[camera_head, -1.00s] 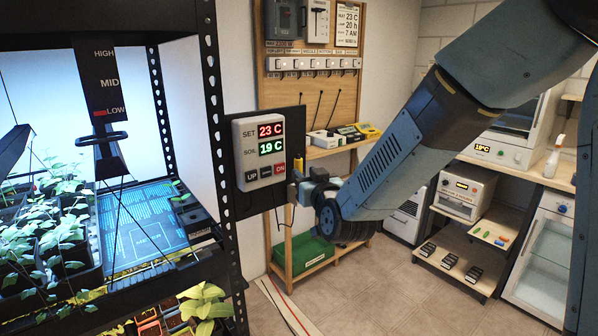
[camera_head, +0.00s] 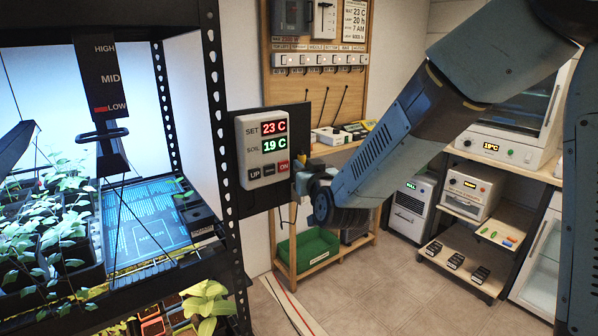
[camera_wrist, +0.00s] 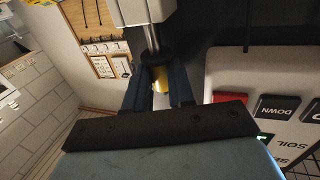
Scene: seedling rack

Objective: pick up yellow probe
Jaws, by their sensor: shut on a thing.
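The yellow probe (camera_wrist: 161,80) shows in the wrist view as a short yellow piece between my two dark fingers. My gripper (camera_wrist: 158,84) is shut on it. A metal rod with a dark collar (camera_wrist: 155,54) and a pale block (camera_wrist: 140,11) stand just beyond the fingertips; I cannot tell how they join the probe. In the head view my gripper (camera_head: 300,178) is beside the right edge of the control panel's black backing, and a small yellow spot shows above it. Most of the probe is hidden by the fingers.
The control panel (camera_head: 262,150) reads SET 23 C and SOIL 19 C; its buttons are close to my gripper in the wrist view. The rack post (camera_head: 214,120) and seedlings are left. A wooden pegboard stand with a green bin (camera_head: 307,250) is behind.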

